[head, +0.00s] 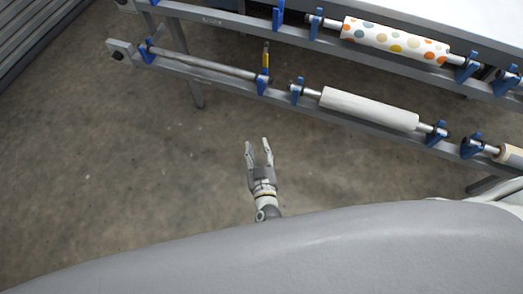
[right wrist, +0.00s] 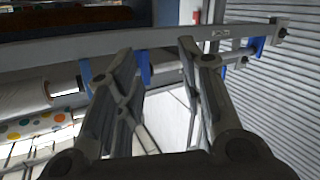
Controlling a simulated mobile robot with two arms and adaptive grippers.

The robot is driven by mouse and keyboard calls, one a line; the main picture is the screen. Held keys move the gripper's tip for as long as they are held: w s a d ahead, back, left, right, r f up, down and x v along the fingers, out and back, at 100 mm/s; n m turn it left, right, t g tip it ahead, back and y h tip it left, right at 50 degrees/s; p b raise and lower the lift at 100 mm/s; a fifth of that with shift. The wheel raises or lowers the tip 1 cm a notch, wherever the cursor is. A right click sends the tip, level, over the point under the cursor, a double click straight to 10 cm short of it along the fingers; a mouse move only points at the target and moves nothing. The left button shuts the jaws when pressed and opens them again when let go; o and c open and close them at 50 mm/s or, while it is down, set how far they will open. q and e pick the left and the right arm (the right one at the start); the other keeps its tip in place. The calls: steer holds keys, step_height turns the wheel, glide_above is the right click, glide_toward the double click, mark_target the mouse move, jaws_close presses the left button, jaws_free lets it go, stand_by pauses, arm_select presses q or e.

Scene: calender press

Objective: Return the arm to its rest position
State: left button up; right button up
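My right gripper (head: 257,147) is at the middle of the head view, above the bare floor and in front of the roller rack. Its two fingers are apart with nothing between them. In the right wrist view its open fingers (right wrist: 156,55) point toward the rack, with empty space between them. My left gripper is in neither view.
The grey rack (head: 185,68) with blue brackets crosses the upper part of the head view. It holds a dotted roll (head: 395,42), a white roll (head: 368,109) and a bare metal shaft (head: 205,63). Open floor (head: 130,165) lies left of my gripper.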

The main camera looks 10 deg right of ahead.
steer(key=shift+f, duration=0.15)
stand_by(0.4)
steer(key=s+d+f+n+g+y, duration=0.1)
steer(key=s+f+g+y, duration=0.15)
steer(key=s+f, duration=0.55)
steer(key=s+d+f+n+g+y, duration=0.15)
steer(key=s+f+g, duration=0.3)
steer(key=f, duration=0.65)
steer(key=s+d+f+g+h, duration=0.1)
steer(key=s+d+f+g, duration=0.1)
steer(key=s, duration=0.6)
steer(key=s+d+f+m+g, duration=0.1)
steer(key=s+d+f+g, duration=0.2)
steer(key=s, duration=0.6)
steer(key=s+d+f+g+h, duration=0.1)
steer(key=s+d+f+g, duration=0.2)
steer(key=s+d+f, duration=0.3)
steer(key=shift+s+d+h, duration=0.3)
steer(key=shift+s+d, duration=0.7)
steer(key=shift+s, duration=0.2)
steer(key=shift+m, duration=0.25)
